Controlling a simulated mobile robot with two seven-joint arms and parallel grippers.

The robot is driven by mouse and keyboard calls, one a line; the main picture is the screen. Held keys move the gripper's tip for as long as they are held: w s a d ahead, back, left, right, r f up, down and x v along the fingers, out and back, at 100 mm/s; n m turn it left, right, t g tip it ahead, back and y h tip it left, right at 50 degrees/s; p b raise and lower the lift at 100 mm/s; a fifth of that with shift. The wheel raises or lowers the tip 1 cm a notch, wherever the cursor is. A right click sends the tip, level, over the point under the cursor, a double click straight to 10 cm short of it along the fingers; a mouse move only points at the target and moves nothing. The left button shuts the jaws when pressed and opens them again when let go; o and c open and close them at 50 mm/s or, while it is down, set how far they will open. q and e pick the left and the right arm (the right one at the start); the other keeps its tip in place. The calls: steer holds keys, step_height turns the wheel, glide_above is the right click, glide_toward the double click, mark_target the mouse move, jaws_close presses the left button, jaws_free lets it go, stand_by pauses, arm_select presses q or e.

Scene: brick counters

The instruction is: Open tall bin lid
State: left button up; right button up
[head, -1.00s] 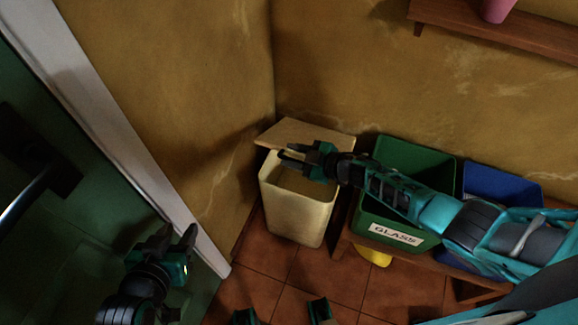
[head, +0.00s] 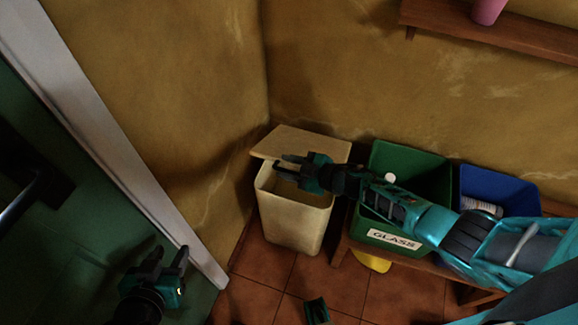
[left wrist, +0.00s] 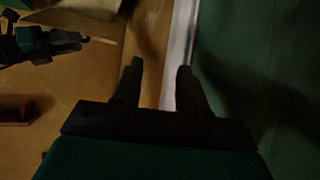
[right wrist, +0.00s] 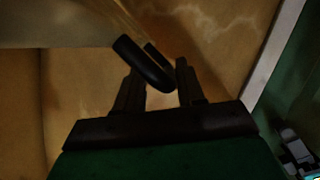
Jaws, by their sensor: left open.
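The tall cream bin (head: 290,222) stands on the floor in the wall corner. Its pale flat lid (head: 310,142) is raised at the back, and the bin's dark opening shows in front of it. My right gripper (head: 279,166) is over the opening, just in front of and below the lid. In the right wrist view, its fingers (right wrist: 158,80) are apart, with a dark rounded bar in front of them; I cannot tell whether they touch it. The lid's pale surface (right wrist: 55,24) fills the upper left there. My left gripper (head: 169,253) is open and empty near the door frame, also in the left wrist view (left wrist: 158,75).
A green GLASS bin (head: 440,173) and a blue bin (head: 520,188) stand on a low wooden bench right of the cream bin. A wooden shelf (head: 500,40) holds a pink object. The green door (head: 60,240) and white frame (head: 130,150) are at left. Tiled floor shows in front.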

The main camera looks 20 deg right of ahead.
steer(key=shift+p+v, duration=1.2)
steer(key=shift+v, duration=0.55)
arm_select(q)
step_height(320, 180, up, 7)
steer(key=p, duration=0.5)
steer(key=shift+s+a+f+y+p, duration=0.2)
steer(key=shift+s+a+y+p, duration=0.1)
steer(key=shift+a, duration=0.15)
arm_select(e)
steer(key=v, duration=1.1)
steer(key=shift+s, duration=0.2)
steer(key=shift+d, duration=0.1)
steer(key=s+a+r+m+t+h, duration=0.1)
steer(key=s+a+r+m+h, duration=0.3)
steer(key=s+r+m+h, duration=0.4)
steer(key=s+m, duration=0.2)
steer(key=m, duration=0.2)
steer(key=shift+a+r, duration=0.2)
steer(key=shift+a, duration=0.05)
